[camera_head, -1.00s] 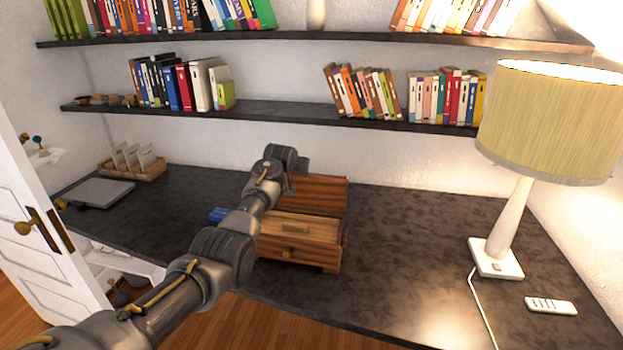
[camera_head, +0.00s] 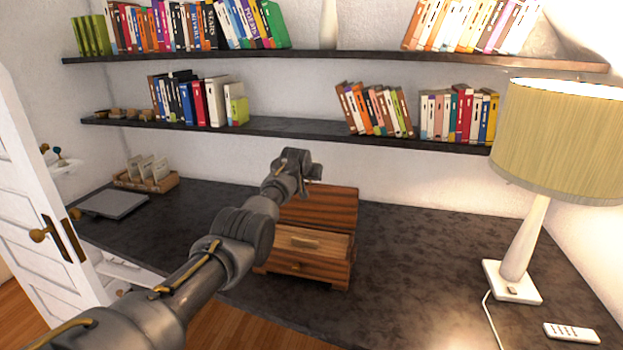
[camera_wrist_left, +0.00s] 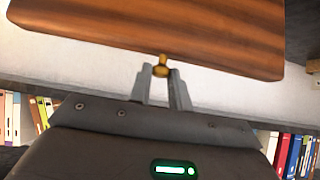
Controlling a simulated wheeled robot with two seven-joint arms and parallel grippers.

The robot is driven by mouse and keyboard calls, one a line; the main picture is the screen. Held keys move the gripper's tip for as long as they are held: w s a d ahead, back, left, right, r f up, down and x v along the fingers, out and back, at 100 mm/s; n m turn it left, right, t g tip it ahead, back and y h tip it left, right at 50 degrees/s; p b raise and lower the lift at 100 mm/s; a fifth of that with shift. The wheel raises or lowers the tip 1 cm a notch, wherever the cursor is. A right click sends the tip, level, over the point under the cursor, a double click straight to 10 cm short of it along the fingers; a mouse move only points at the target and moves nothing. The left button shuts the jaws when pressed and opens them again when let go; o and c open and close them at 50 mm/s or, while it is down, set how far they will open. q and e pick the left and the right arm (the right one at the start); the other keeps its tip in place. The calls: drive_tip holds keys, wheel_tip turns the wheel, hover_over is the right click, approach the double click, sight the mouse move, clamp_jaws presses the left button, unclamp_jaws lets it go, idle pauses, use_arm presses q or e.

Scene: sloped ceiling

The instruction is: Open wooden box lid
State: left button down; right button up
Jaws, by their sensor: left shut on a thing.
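The wooden box (camera_head: 316,268) sits on the dark desk, right of my left forearm, with its knobbed front toward me. Its striped wooden lid (camera_head: 325,207) is raised at the back, and the lighter top of the box shows in front of it. My left gripper (camera_wrist_left: 161,78) is shut on the small brass knob (camera_wrist_left: 161,66) at the edge of the lid, which fills the top of the left wrist view (camera_wrist_left: 165,30). In the head view my left wrist is above the lid's left side, and the knob cannot be made out. My right gripper is not in view.
Two book-lined shelves, the lower one (camera_head: 290,128) nearer, run along the wall behind the box. A lamp (camera_head: 525,235) and a remote (camera_head: 571,333) stand to the right. A laptop (camera_head: 113,204) and a card holder (camera_head: 148,180) lie left. The desk right of the box is clear.

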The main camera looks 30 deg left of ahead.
use_arm(q)
drive_tip(key=c, duration=1.4)
unclamp_jaws()
drive_tip(key=shift+r, duration=0.25)
drive_tip(key=shift+o, duration=0.5)
drive_tip(key=shift+s, duration=0.1)
drive_tip(key=shift+f, duration=0.1)
drive_tip(key=b+v, duration=0.3)
drive_tip(key=v, duration=0.8)
drive_tip(key=shift+f, duration=0.1)
